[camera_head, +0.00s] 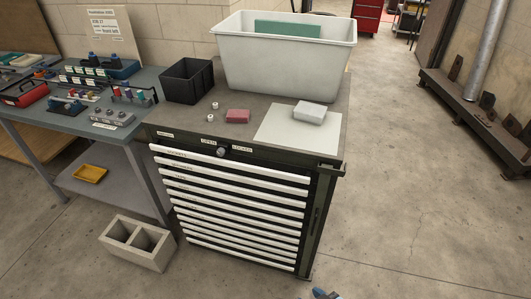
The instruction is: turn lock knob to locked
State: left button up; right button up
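The lock knob (221,152) is a small round dark knob on the top front strip of the drawer cabinet (313,222). It sits between the OPEN label (209,142) on its left and the LOCKED label (241,149) on its right. Its exact pointing direction is too small to tell. A small dark and blue part (325,294) shows at the bottom edge, right of centre. It may be the tip of my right gripper, well below and apart from the knob; its fingers cannot be made out. My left gripper is out of view.
A white bin (285,67), a black box (187,81), a red block (237,116) and a pale block (310,112) stand on the cabinet. A workbench (130,128) adjoins on the left, and a concrete block (137,243) stands on the floor.

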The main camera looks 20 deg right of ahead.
aim_at(221, 151)
jog(key=j+z, duration=0.15)
jog(key=z, duration=0.35)
jog(key=i+j+z, duration=0.1)
jog(key=j+z, duration=0.15)
jog(key=z, duration=0.2)
jog(key=j+z, duration=0.15)
jog(key=z, duration=0.35)
jog(key=j+z, duration=0.3)
jog(key=j, duration=0.2)
jog(key=k+j+z, duration=0.2)
jog(key=j+z, duration=0.15)
jog(key=j, duration=0.15)
